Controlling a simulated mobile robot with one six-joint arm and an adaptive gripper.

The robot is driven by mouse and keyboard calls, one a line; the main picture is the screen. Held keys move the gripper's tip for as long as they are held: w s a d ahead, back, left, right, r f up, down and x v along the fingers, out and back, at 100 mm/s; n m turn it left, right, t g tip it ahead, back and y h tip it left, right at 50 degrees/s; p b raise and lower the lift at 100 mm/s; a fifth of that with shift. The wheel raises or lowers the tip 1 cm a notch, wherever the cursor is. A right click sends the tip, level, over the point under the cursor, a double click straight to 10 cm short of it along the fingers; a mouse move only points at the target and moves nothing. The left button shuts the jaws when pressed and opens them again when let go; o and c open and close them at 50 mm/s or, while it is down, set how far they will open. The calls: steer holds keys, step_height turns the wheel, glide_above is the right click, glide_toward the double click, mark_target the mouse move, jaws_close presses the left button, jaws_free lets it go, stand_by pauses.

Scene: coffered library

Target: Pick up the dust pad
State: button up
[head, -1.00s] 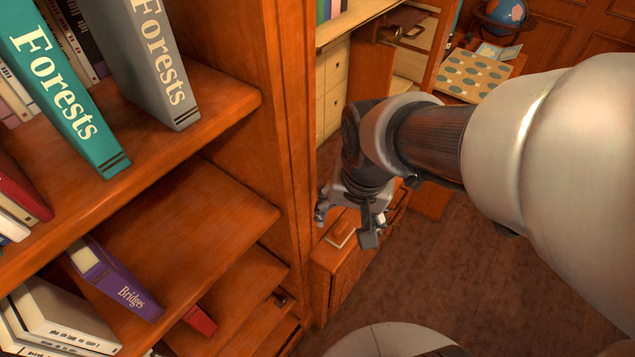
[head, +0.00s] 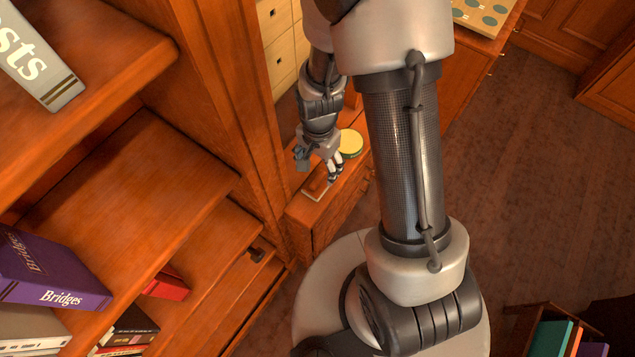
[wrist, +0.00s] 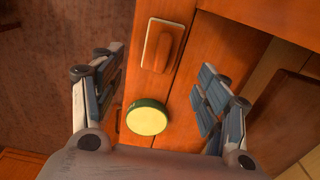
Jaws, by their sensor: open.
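The dust pad (head: 316,190) looks like a brown wooden block on a thin pale base. It lies on top of a low wooden cabinet beside the bookcase. In the wrist view the dust pad (wrist: 163,45) lies flat, beyond my fingertips and roughly midway between them. My gripper (head: 318,164) is open and empty above the cabinet, close to the dust pad in the head view. In the wrist view the fingers of my gripper (wrist: 160,88) are spread wide. No contact with the pad shows.
A round tin with a yellow top and green side (head: 351,142) stands on the same cabinet top (head: 338,197); in the wrist view the tin (wrist: 147,117) lies between my fingers, nearer the palm. The bookcase (head: 225,130) rises at left. Open floor (head: 520,150) lies at right.

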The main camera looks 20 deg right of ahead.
mark_target(318, 178)
steer(key=f+b, duration=0.1)
steer(key=f, duration=0.2)
steer(key=f+b, duration=0.1)
steer(key=f, duration=0.2)
steer(key=f+b, duration=0.1)
steer(key=f, duration=0.2)
steer(key=shift+w+f, duration=0.25)
steer(key=shift+w, duration=0.05)
steer(key=shift+r, duration=0.1)
steer(key=shift+c, duration=0.5)
steer(key=c, duration=1.1)
steer(key=shift+o, duration=0.2)
step_height(318, 178, up, 20)
steer(key=p, duration=0.6)
